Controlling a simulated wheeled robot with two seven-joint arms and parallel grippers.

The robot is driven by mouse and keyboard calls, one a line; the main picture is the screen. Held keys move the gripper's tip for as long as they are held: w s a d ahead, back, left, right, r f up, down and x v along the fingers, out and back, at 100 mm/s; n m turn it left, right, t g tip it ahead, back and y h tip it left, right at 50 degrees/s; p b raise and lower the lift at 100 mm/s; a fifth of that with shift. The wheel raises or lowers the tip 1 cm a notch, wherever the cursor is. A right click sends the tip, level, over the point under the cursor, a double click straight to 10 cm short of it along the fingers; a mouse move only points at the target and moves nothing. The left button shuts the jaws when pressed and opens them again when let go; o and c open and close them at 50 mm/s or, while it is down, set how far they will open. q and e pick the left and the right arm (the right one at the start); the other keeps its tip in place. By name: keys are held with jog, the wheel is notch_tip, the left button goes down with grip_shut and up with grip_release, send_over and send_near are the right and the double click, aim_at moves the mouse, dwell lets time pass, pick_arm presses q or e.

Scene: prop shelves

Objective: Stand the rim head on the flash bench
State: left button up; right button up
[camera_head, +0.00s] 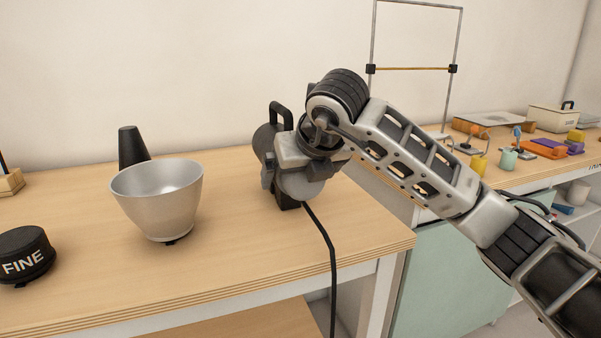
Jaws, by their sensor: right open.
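A dark grey flash head (264,138) with a black loop handle on top is on the wooden flash bench (235,265), near its right end. No label shows on it, but it is the likely rim head. It looks upright, with a black foot at the bench top and a black cable running down over the front edge. My right gripper (284,180) is open, right in front of the head and hiding much of it. I cannot tell whether the fingers touch it. My left gripper is out of view.
A silver reflector bowl (158,199) stands left of the head, with a black cone (132,147) behind it. A dark round piece marked FINE (24,253) sits at the far left. The bench front is clear. Another table with small coloured props (545,148) stands at right.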

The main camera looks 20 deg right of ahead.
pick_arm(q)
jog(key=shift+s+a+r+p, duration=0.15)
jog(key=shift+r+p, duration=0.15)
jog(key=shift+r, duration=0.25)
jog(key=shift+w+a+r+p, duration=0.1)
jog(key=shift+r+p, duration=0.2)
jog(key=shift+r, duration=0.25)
pick_arm(e)
jog(key=v, duration=1.2)
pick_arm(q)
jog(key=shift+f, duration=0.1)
pick_arm(e)
jog(key=shift+d, duration=0.1)
